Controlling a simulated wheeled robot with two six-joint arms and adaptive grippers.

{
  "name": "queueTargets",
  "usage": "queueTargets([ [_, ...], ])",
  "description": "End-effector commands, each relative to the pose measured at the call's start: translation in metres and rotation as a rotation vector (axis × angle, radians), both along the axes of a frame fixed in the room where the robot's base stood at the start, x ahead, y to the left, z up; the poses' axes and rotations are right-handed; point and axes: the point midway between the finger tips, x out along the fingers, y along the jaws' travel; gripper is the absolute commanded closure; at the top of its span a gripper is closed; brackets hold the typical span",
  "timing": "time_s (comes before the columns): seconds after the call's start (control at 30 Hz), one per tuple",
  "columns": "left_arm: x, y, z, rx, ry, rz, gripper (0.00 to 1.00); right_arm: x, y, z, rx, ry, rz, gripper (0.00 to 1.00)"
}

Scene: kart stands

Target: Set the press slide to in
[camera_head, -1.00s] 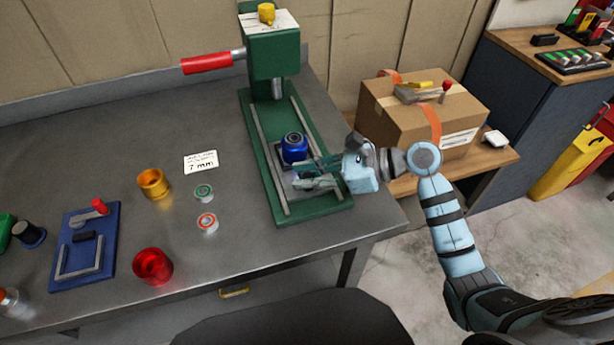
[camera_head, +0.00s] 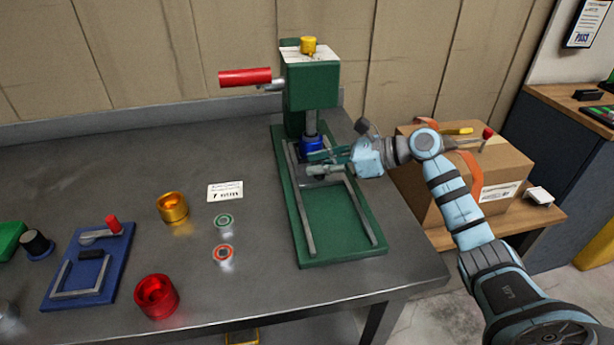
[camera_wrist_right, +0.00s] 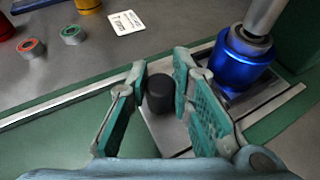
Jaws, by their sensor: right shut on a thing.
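The green press (camera_head: 311,85) stands on the bench with a red lever (camera_head: 245,77) pointing left. Its slide is a grey plate (camera_wrist_right: 182,130) between two rails. The plate is at the back of the rails, under the press head, with a blue cup (camera_wrist_right: 240,62) on it below the ram (camera_wrist_right: 265,15). My right gripper (camera_wrist_right: 160,72) is shut on the dark round knob (camera_wrist_right: 159,94) of the slide. In the head view my right gripper (camera_head: 318,164) partly hides the plate. My left gripper is not in view.
A gold cup (camera_head: 173,207), a red cup (camera_head: 156,296), two small ringed discs (camera_head: 223,221) and a white card (camera_head: 225,191) lie left of the press. A blue fixture (camera_head: 88,262) is farther left. A cardboard box (camera_head: 496,180) stands behind my right arm.

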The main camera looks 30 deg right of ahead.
Motion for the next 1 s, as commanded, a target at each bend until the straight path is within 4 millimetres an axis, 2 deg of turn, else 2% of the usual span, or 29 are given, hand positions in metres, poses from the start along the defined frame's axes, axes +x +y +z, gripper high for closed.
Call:
queueTargets([
  [0.33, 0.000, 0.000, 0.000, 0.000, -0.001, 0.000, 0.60, 0.003, -0.004, 0.003, -0.002, -0.006, -0.012, 1.00],
  [0.37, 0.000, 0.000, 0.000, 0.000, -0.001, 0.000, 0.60, 0.003, -0.004, 0.003, -0.003, -0.006, -0.011, 0.75],
  [0.47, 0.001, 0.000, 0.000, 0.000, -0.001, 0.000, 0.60, 0.003, -0.003, 0.002, -0.003, -0.006, -0.009, 0.59],
  [0.8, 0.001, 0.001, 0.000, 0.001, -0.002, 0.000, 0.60, 0.001, -0.004, 0.002, -0.004, -0.003, -0.007, 0.59],
  [0.87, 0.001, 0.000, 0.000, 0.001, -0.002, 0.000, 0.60, -0.003, -0.009, 0.004, -0.005, -0.003, -0.006, 0.59],
  [1.0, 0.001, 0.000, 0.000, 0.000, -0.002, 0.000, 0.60, -0.023, -0.032, 0.015, -0.010, 0.000, -0.008, 0.59],
])
